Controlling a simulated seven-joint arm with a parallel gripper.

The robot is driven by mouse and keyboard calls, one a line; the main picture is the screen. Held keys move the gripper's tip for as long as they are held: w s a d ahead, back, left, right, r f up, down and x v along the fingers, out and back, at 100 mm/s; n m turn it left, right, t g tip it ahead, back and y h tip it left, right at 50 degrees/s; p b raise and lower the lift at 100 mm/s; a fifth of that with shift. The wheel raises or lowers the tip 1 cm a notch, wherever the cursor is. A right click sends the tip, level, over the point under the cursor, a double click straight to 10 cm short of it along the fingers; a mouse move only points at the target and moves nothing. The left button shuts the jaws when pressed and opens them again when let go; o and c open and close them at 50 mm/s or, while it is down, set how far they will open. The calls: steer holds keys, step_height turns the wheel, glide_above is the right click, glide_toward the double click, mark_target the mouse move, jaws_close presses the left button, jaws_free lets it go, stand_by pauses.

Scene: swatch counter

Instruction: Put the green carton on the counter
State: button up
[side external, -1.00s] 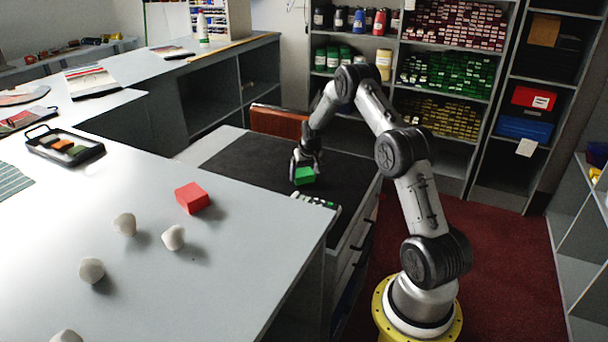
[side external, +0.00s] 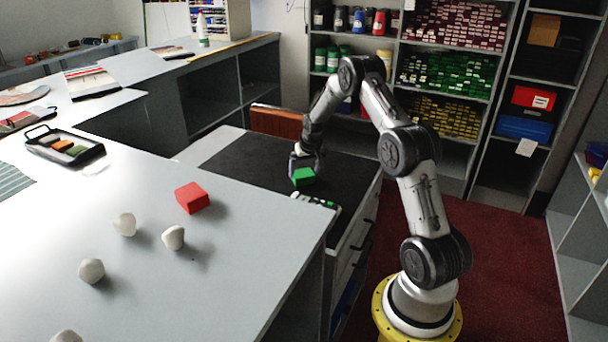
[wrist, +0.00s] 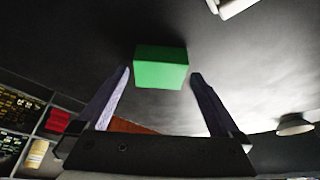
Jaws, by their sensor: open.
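The green carton (side external: 303,177) is a small box on the dark mat (side external: 255,163) of the lower drawer unit, behind the large pale counter (side external: 130,285). My gripper (side external: 306,164) is low over the mat, right at the carton's far side. In the wrist view the green carton (wrist: 161,68) lies between and just beyond the two fingertips of my gripper (wrist: 160,75). The fingers are spread, with a gap visible on each side of the carton. Nothing is held.
A red box (side external: 192,197) and several whitish lumps (side external: 124,224) stand on the pale counter, with bare room around them. A black tray (side external: 88,158) with coloured swatches is at its left. A strip of small pale pieces (side external: 315,202) lies near the carton on the drawer unit.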

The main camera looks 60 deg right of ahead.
steer(key=s+a+r+n, duration=0.2)
steer(key=a+r, duration=1)
steer(key=r, duration=0.4)
steer(key=s+a+r+n+t+y, duration=0.1)
steer(key=s+a+r, duration=0.25)
steer(key=a, duration=0.35)
steer(key=s+a+r+n+t, duration=0.1)
steer(key=s+a+r, duration=0.2)
steer(key=a+r, duration=0.25)
steer(key=s+a+n+y, duration=0.2)
steer(key=s+a+n, duration=0.3)
steer(key=s+a, duration=1)
steer(key=s, duration=0.3)
steer(key=shift+s+f, duration=0.15)
steer(key=shift+s, duration=0.2)
